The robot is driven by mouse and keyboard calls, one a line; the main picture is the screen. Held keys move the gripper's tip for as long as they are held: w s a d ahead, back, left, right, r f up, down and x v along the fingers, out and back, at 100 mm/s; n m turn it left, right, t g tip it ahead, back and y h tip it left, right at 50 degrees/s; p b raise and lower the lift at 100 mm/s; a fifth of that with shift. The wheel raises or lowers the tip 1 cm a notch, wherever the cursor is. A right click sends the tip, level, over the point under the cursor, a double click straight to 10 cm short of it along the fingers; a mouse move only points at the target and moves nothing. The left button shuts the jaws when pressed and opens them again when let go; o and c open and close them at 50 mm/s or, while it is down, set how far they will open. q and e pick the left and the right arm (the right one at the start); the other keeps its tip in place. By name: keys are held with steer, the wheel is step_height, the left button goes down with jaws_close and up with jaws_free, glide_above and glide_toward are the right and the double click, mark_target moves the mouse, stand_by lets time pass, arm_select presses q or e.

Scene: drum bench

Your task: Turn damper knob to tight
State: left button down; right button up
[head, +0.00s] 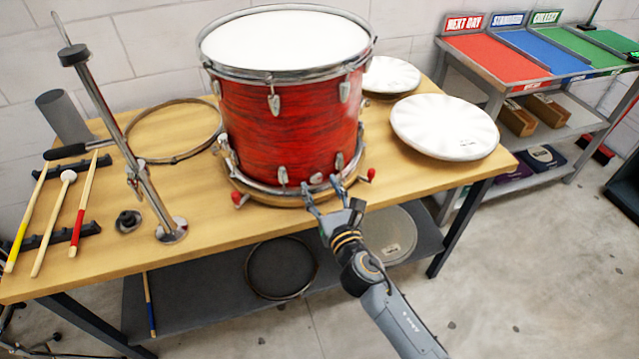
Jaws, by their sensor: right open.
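A red drum (290,130) with a white head and chrome hoops stands upright on the wooden bench. A small pale round part (316,178), which looks like the damper knob, sits low on the drum's front. My right gripper (320,184) reaches up from the front with its fingers spread, one on each side of this part. I cannot tell whether the fingers touch it. Its markings and setting are too small to read. My left gripper is not in view.
Red-tipped handles (239,199) flank the drum's base. White drumheads (444,126) lie right. A rack with coloured trays (495,55) stands beyond. The bench's front strip is mostly clear.

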steer(key=shift+x, duration=0.75)
jaws_close()
steer(key=shift+m, duration=0.3)
